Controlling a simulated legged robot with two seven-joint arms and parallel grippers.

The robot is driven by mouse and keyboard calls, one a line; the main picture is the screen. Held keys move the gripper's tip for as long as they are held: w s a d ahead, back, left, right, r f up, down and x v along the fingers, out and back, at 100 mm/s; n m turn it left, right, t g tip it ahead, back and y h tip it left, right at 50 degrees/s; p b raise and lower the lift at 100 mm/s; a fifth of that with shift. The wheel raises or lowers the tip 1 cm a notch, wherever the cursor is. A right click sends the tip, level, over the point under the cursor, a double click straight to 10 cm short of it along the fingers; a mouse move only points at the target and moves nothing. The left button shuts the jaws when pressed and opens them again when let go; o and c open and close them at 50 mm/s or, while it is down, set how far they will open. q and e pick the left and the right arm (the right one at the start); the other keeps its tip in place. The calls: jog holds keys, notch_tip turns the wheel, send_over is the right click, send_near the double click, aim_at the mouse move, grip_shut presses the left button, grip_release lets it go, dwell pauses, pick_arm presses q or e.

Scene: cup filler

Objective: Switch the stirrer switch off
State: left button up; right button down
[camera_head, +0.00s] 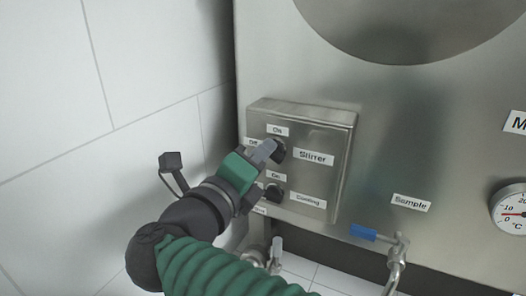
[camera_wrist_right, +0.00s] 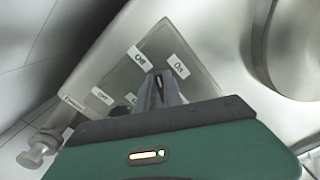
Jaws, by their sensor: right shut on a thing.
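The stirrer switch (camera_head: 280,152) is a dark round knob on a metal control box (camera_head: 342,178), beside the "Stirrer" label. An "On" label sits above it and an "Off" label to its left. My right gripper (camera_head: 265,150) comes from the lower left and is shut on the knob, hiding part of it. In the right wrist view the grey fingertips (camera_wrist_right: 164,88) meet at the box face, between labels; the knob is mostly hidden there. The knob's exact angle cannot be told. My left gripper is not in view.
The cooling switch (camera_head: 273,193) is a dark knob just below, close to my gripper. A sample tap with a blue handle (camera_head: 363,232) and a round gauge (camera_head: 510,209) are on the steel tank at right. A white tiled wall (camera_head: 110,80) fills the left.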

jog(key=n, duration=0.2)
jog(key=n+p, duration=0.2)
jog(key=n, duration=0.1)
jog(key=shift+w+f+n, duration=0.1)
jog(key=shift+f+n, duration=0.15)
jog(key=shift+n, duration=0.05)
jog(key=shift+f, duration=0.1)
dwell(0.3)
jog(key=c, duration=1.6)
grip_release()
jog(key=shift+c, duration=0.2)
jog(key=shift+o, duration=0.8)
jog(key=shift+w+a+f, duration=0.1)
jog(key=shift+w, duration=0.15)
jog(key=shift+s, duration=0.1)
